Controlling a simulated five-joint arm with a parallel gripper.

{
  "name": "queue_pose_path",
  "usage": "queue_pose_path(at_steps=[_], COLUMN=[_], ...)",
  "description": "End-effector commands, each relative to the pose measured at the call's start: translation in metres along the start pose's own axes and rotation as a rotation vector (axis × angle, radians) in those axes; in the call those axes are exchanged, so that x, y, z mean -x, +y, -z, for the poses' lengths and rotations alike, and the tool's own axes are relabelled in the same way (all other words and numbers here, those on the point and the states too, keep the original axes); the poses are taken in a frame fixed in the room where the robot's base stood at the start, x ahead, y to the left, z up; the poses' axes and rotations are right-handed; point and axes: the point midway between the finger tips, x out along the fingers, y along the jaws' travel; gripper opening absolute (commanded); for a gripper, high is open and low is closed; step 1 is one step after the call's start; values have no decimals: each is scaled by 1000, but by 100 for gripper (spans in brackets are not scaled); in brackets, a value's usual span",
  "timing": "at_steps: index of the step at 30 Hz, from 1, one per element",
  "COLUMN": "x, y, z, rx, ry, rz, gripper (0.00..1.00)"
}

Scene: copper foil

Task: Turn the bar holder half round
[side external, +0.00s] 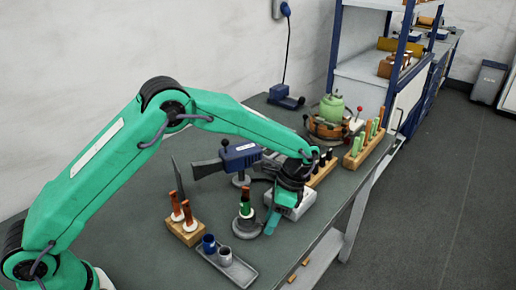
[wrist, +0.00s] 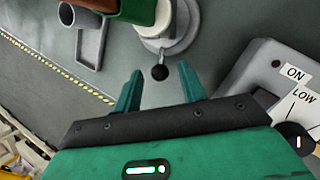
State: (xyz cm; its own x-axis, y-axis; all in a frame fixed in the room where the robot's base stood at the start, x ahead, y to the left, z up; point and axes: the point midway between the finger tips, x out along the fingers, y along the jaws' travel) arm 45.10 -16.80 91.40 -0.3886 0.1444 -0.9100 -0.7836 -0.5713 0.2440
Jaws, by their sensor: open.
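The bar holder (side external: 245,227) is a low round grey base on the bench, with a dark green, white-banded bar standing upright in it. In the wrist view the holder (wrist: 183,27) is at the top centre, partly cut off. A short lever with a black ball knob (wrist: 160,73) points from it toward my gripper. My gripper (wrist: 159,76) is open, and the knob appears between its fingertips; I cannot tell the height gap. In the side view my gripper (side external: 271,222) is low, just right of the holder; one green finger shows and the other is hidden.
A white control box (side external: 290,202) marked ON and LOW (wrist: 285,85) stands close to my gripper. A grey tray with cups (side external: 233,266) is in front of the holder. A wooden block with orange-handled tools (side external: 186,231) stands left. A blue machine (side external: 239,156) is behind.

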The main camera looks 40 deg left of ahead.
Motion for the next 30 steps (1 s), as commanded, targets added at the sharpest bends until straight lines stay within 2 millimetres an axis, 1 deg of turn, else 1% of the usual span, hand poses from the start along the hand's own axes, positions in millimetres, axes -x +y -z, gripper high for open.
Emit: queue_pose_path(at_steps=[4, 8, 21, 25, 30], x=[3, 11, 63, 73, 78], y=[0, 0, 0, 0, 0], z=[0, 0, 1, 0, 0], rx=[1, 1, 0, 0, 0], ry=[0, 1, 2, 1, 1], rz=[-1, 0, 1, 1, 1], gripper=[41, 41, 41, 41, 41])
